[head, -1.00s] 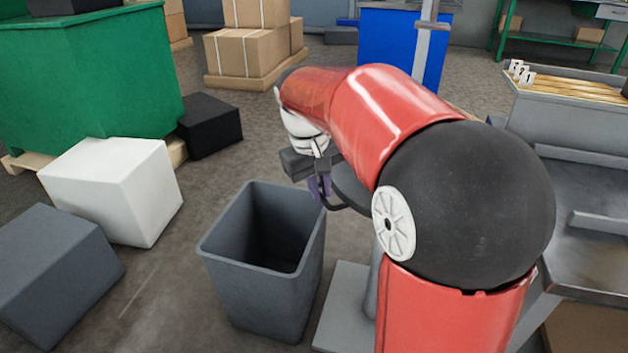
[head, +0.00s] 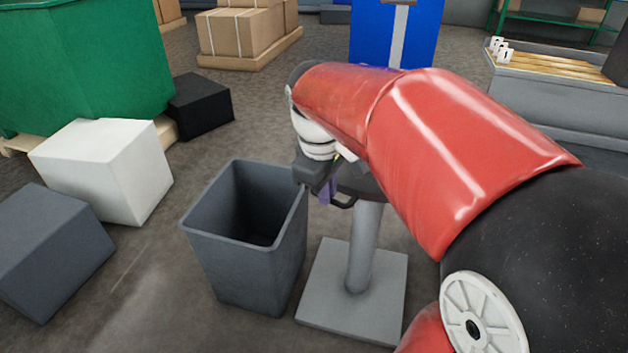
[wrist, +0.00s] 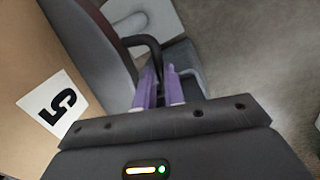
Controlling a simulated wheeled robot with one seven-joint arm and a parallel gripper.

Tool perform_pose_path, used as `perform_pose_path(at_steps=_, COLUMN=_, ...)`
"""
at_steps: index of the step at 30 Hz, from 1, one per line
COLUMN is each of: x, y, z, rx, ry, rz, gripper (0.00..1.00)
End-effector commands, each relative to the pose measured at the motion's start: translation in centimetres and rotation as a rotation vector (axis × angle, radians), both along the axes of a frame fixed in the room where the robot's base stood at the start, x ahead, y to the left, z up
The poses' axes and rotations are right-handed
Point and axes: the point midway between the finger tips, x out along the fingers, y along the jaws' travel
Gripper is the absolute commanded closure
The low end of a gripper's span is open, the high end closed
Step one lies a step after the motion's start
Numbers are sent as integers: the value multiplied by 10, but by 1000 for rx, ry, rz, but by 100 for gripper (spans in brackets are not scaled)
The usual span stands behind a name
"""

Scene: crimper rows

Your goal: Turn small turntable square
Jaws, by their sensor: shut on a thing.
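The small turntable stands on a grey pedestal (head: 363,245), with its dark round top (head: 362,182) partly hidden behind my red arm. In the wrist view the rim of the top (wrist: 112,60) curves along the left, and a black loop handle (wrist: 148,42) sticks out from it. My gripper (head: 326,190) has purple fingers and is at the turntable's edge. In the wrist view my gripper (wrist: 160,90) is shut on the handle. A cardboard box (wrist: 30,60) with a white label reading 5 (wrist: 54,105) sits on the top; my arm hides it in the head view.
An open grey bin (head: 245,260) stands close to the left of the pedestal's base plate (head: 350,310). White (head: 100,170), grey (head: 45,250) and black (head: 200,105) boxes lie further left. A grey bench (head: 570,105) stands at the back right. Floor is bare behind the bin.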

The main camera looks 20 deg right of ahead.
Motion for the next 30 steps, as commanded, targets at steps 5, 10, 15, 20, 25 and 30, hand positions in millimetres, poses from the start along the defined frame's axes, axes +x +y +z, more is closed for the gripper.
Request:
perform_pose_path(at_steps=5, x=-17, y=-10, z=0, rx=1, ry=0, rz=87, gripper=100)
perform_pose_path(at_steps=10, x=-30, y=-21, z=0, rx=1, ry=0, rz=166, gripper=100)
perform_pose_path(at_steps=15, x=-41, y=-30, z=0, rx=1, ry=0, rz=233, gripper=100)
perform_pose_path(at_steps=20, x=-48, y=-37, z=0, rx=1, ry=0, rz=280, gripper=100)
perform_pose_path(at_steps=25, x=-52, y=-42, z=0, rx=0, ry=1, rz=313, gripper=100)
perform_pose_path(at_steps=30, x=-54, y=-45, z=0, rx=0, ry=1, rz=327, gripper=100)
